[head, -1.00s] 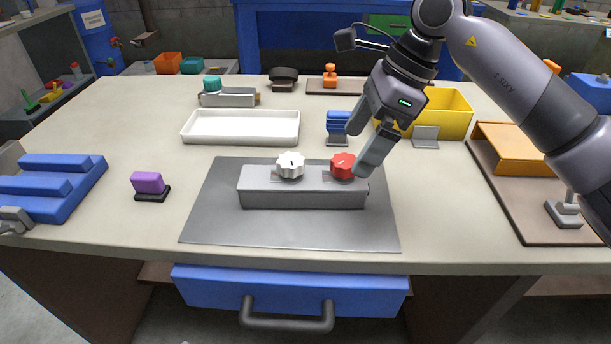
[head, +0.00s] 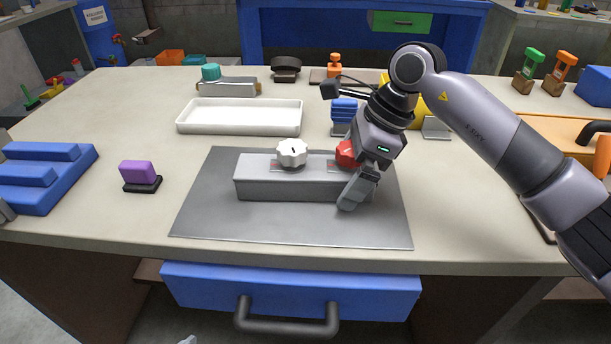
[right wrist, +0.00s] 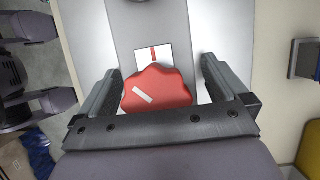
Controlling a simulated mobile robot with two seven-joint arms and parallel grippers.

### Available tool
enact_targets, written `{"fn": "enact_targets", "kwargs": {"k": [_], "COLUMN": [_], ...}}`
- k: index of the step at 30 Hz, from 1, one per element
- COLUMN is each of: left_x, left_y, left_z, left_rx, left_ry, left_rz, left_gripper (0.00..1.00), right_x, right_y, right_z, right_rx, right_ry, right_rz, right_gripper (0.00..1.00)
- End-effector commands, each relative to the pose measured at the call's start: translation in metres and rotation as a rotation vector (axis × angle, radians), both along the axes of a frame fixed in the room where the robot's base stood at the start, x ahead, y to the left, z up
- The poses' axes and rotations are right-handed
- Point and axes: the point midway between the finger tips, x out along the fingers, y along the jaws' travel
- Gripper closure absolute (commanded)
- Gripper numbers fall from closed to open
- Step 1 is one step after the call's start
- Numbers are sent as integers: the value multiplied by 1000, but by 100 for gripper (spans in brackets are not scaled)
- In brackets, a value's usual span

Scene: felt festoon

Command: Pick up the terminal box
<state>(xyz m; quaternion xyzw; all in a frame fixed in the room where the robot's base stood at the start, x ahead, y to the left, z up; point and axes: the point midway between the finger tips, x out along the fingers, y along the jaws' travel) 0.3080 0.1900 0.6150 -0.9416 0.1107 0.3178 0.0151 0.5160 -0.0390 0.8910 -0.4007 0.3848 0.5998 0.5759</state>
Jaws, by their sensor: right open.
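The terminal box (head: 262,182) is a long grey block lying on a darker grey mat (head: 290,228). A white knob (head: 291,150) sits on its top near the middle, and a red knob (head: 347,152) near its right end. My right gripper (head: 352,200) is at the box's right end and partly hides the red knob and that end. In the right wrist view, the open fingers (right wrist: 163,82) stand on either side of the red knob (right wrist: 158,92). I cannot tell whether they touch the box. My left gripper is not clearly in view.
A white tray (head: 240,130) and a blue ribbed piece (head: 344,112) stand behind the box. A purple block on a black base (head: 140,174) and a blue stepped rack (head: 50,190) are to the left. A blue drawer (head: 290,285) is below the table edge.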

Motion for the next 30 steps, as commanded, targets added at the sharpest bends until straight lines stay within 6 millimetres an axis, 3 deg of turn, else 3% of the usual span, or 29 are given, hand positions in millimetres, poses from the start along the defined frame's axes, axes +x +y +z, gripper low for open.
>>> {"fn": "enact_targets", "kwargs": {"k": [5, 6, 11, 12, 23, 30], "left_x": [2, 2, 2, 2, 3, 3], "left_y": [0, 1, 1, 1, -1, -1], "left_z": [1, 1, 1, 1, 2, 4], "left_rx": [0, 1, 1, 0, -7, -8], "left_ry": [-4, -4, -5, -5, -4, -3], "left_rz": [0, 1, 1, 2, 9, 8], "left_gripper": [0, 0, 0, 0, 0, 0], "right_x": [0, 0, 0, 0, 1, 1], "right_y": [0, 0, 0, 0, 0, 0], "right_z": [0, 0, 0, 0, 7, 40], "right_rx": [0, 0, 0, 0, 2, 2], "right_ry": [0, 0, 0, 0, -3, -6], "right_rz": [0, 0, 0, 0, 0, 0], "right_gripper": [0, 6, 59, 64, 64, 64]}}
